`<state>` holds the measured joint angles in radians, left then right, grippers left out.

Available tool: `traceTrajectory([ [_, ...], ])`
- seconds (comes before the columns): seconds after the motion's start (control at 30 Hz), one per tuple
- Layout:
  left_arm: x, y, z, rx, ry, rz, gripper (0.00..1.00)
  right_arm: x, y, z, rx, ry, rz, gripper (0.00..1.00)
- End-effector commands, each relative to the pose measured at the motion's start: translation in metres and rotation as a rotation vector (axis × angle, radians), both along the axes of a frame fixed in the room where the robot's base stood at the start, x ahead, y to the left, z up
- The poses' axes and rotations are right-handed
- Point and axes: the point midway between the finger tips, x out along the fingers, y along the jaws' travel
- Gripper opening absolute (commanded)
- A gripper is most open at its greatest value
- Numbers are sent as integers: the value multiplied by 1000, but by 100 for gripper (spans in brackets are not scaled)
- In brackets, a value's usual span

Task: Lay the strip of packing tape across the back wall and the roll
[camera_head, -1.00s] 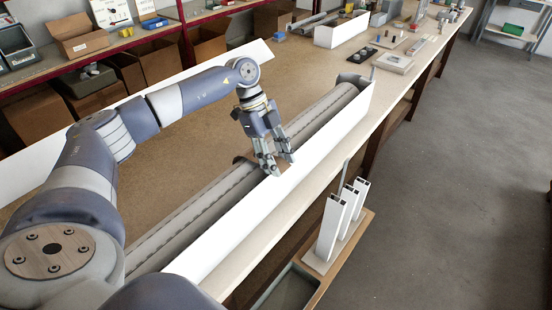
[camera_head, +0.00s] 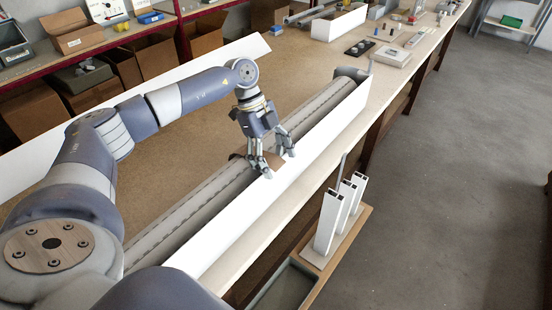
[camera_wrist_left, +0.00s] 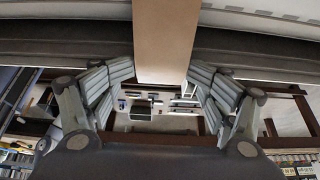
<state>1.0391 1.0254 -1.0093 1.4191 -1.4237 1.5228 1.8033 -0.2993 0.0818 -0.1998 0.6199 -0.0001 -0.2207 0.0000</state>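The grey ribbed roll (camera_head: 205,200) lies lengthwise in a long white box profile. The tall white wall (camera_head: 285,180) runs along its right side. A brown strip of packing tape (camera_head: 275,160) lies over the roll at the wall's top edge. In the left wrist view the tan tape (camera_wrist_left: 166,40) runs down between the fingers. My left gripper (camera_head: 273,163) is over the wall and tape with its fingers spread. The wrist view shows the fingers (camera_wrist_left: 165,90) apart on both sides of the tape. Contact between tape and wall is hidden by the fingers. My right gripper is out of view.
White upright profiles (camera_head: 340,215) stand in a wooden holder right of the bench. A white panel (camera_head: 130,110) lies at left on the brown bench top (camera_head: 195,145). Small devices (camera_head: 391,57) sit toward the bench's far end. Cardboard boxes (camera_head: 72,30) are on the shelves behind.

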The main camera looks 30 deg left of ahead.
Motion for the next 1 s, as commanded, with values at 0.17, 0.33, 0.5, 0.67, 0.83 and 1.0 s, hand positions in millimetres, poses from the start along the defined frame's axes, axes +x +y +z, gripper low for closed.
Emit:
traceTrajectory([
  [0.17, 0, 0, 0, 0, 2, 0, 70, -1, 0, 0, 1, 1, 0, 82],
  [0.33, 1, 4, 9, 0, -2, 2, 70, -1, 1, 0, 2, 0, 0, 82],
  [0.5, 2, 17, 37, 0, -5, 3, 70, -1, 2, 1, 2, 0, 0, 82],
  [0.67, 3, 31, 69, -1, -6, 2, 70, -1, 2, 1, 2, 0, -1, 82],
  [0.83, 4, 44, 95, 0, -4, 1, 70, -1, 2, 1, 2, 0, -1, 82],
  [1.0, 3, 50, 108, 0, -2, 0, 70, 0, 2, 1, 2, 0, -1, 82],
])
